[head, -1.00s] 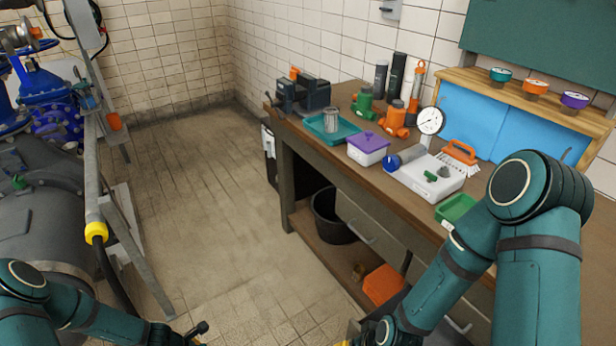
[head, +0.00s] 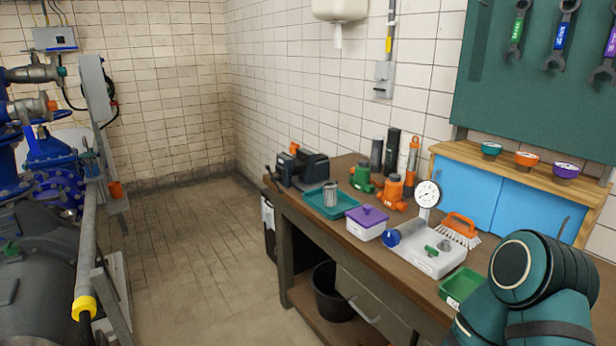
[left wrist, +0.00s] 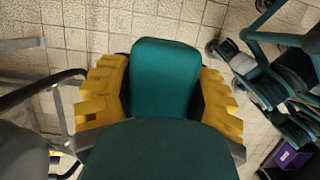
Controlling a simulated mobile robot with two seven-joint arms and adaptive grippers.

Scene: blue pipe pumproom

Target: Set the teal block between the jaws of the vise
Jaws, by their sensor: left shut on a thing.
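The dark vise (head: 303,170) stands on the far left end of the workbench in the head view. Its jaws are small at this distance, and no teal block shows between them. In the left wrist view my left gripper (left wrist: 163,92) has its yellow fingers on both sides of a teal block (left wrist: 165,72) and is shut on it. The block is above the tiled floor, away from the bench. My left arm is outside the head view. My right gripper is in neither view now; only part of my right arm shows at the lower right.
Near the vise on the workbench (head: 403,247) are a teal tray (head: 318,208) with a metal cup (head: 330,193), a purple-lidded box (head: 367,223), green and orange fittings, and a dial gauge (head: 428,195). Open floor (head: 195,250) lies left of the bench, beside pipework.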

